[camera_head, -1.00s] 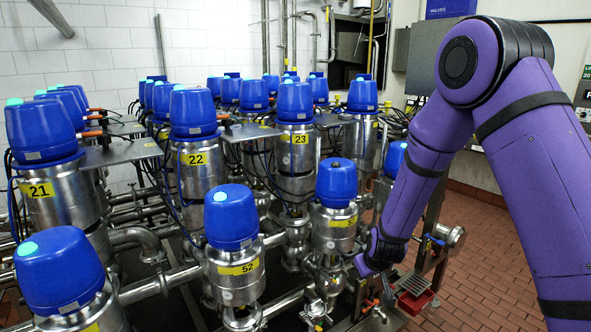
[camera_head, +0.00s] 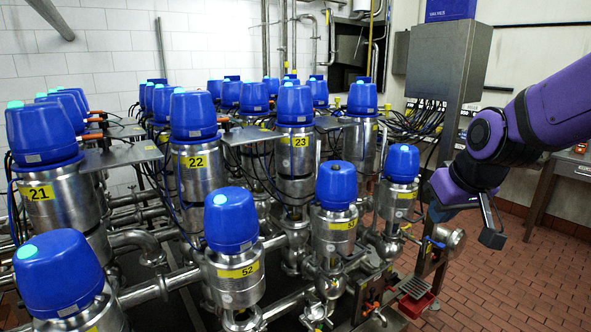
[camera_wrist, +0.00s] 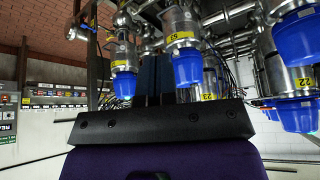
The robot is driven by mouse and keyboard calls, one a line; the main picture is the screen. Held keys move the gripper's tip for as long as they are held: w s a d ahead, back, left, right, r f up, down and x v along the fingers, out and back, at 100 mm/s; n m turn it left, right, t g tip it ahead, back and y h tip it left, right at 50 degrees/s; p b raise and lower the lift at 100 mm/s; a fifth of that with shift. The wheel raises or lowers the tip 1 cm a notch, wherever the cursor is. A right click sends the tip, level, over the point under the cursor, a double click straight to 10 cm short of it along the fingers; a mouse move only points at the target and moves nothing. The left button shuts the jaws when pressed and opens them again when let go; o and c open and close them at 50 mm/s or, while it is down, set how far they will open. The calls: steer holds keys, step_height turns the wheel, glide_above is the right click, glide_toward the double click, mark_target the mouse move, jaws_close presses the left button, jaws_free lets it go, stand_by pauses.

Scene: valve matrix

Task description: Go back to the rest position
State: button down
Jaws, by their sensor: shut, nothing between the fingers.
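My gripper (camera_head: 490,236) hangs in open air at the right of the head view, above the brick-red floor. It is clear of the valves and holds nothing. In the wrist view the two dark fingers (camera_wrist: 155,75) stand close together over the black palm bar. The nearest valve is the blue-capped one (camera_head: 402,163) at the right end of the front row, to the left of my gripper. Other blue-capped steel valves stand further left, with yellow labels such as 52 (camera_head: 232,245), 22 (camera_head: 194,115), 23 (camera_head: 296,110) and 21 (camera_head: 48,160).
A grey control cabinet (camera_head: 447,65) with cables stands behind my gripper. A red tray (camera_head: 415,300) sits low by the valve frame. A metal table (camera_head: 565,175) is at the far right. The tiled floor (camera_head: 500,285) at lower right is clear.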

steer(key=s+d+r+m, duration=0.1)
steer(key=s+d+r, duration=0.1)
steer(key=s, duration=0.7)
steer(key=s+d+r+m+h, duration=0.1)
steer(key=s+r, duration=0.3)
steer(key=s, duration=0.5)
steer(key=shift+d, duration=0.6)
